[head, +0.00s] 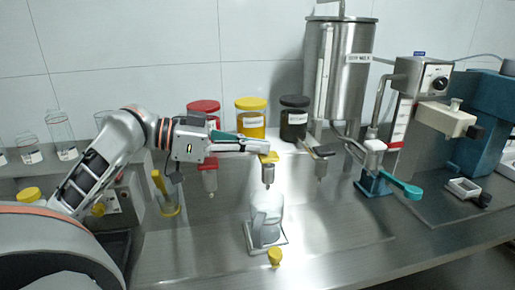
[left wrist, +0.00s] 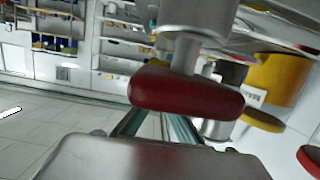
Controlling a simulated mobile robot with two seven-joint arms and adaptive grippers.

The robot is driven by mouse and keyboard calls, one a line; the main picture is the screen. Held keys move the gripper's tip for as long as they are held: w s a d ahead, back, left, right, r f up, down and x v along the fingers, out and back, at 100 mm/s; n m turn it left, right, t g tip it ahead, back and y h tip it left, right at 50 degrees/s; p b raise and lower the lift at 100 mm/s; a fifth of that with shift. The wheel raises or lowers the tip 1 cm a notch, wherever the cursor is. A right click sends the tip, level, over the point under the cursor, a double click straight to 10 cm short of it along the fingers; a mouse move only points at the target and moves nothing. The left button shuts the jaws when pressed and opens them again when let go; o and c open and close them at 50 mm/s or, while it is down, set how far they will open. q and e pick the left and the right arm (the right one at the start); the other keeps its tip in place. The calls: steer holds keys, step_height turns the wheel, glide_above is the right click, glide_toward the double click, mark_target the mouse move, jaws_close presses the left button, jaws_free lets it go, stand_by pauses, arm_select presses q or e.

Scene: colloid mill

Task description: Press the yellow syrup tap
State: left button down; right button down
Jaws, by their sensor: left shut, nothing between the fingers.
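My left gripper (head: 265,147) is shut and empty. It reaches in from the left, its fingertips just above the yellow top; I cannot tell whether they touch. The red tap (head: 208,163) is under the gripper's rear part. My right gripper is not in view.
A clear pitcher (head: 266,222) stands below the yellow tap. A small yellow-capped item (head: 274,256) is in front of it. A dark tap (head: 320,155) stands to the right. A steel tank (head: 341,75) and a teal-handled machine (head: 406,187) stand farther right.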

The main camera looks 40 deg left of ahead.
arm_select(q)
steer(key=shift+f, duration=0.1)
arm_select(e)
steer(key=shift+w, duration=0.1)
